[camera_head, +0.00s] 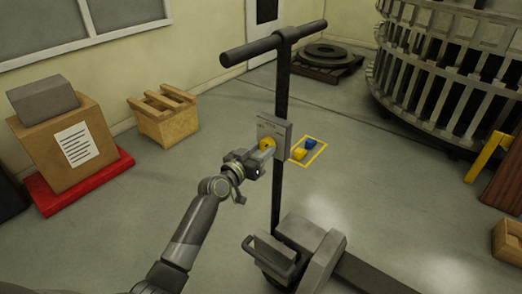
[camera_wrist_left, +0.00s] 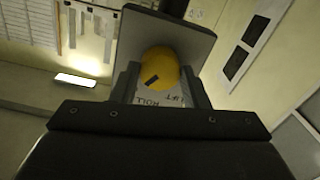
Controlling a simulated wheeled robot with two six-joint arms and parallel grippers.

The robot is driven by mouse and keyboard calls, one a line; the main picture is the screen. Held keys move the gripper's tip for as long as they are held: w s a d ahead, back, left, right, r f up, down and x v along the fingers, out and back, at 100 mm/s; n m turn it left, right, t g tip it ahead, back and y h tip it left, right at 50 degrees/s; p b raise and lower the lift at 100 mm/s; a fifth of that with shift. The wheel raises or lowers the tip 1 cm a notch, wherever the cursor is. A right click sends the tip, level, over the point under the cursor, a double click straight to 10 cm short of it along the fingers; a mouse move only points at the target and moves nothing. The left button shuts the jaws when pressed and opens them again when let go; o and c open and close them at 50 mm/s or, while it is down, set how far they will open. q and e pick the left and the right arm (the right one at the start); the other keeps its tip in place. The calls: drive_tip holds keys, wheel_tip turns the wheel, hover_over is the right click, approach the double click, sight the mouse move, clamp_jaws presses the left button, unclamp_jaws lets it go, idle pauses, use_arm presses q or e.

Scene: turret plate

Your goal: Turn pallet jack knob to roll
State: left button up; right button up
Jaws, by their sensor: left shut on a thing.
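The pallet jack (camera_head: 283,120) stands upright with a black T-handle, and a grey plate (camera_head: 274,130) is fixed on its column. A round yellow knob (camera_head: 266,143) sits on the plate. It also shows in the left wrist view (camera_wrist_left: 160,65), with a black mark slanting toward the printed word ROLL (camera_wrist_left: 147,102). The word LIFT, partly hidden, is on the other side; both labels appear upside down. My left gripper (camera_head: 263,149) is at the plate, its fingers shut on either side of the knob. My right gripper is not in view.
A yellow floor outline (camera_head: 322,147) behind the jack holds a yellow and a blue block. A cardboard box (camera_head: 95,150) on a red base and a wooden crate (camera_head: 165,118) stand at left. A large slatted round structure (camera_head: 450,65) is at right.

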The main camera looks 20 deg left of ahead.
use_arm(q)
drive_tip(key=n+p, duration=0.1)
drive_tip(key=n, duration=0.5)
drive_tip(key=shift+n, duration=0.4)
idle(0.3)
drive_tip(key=o, duration=1)
drive_tip(key=v, duration=1.7)
drive_tip(key=shift+s+a, duration=0.15)
drive_tip(key=shift+s, duration=0.05)
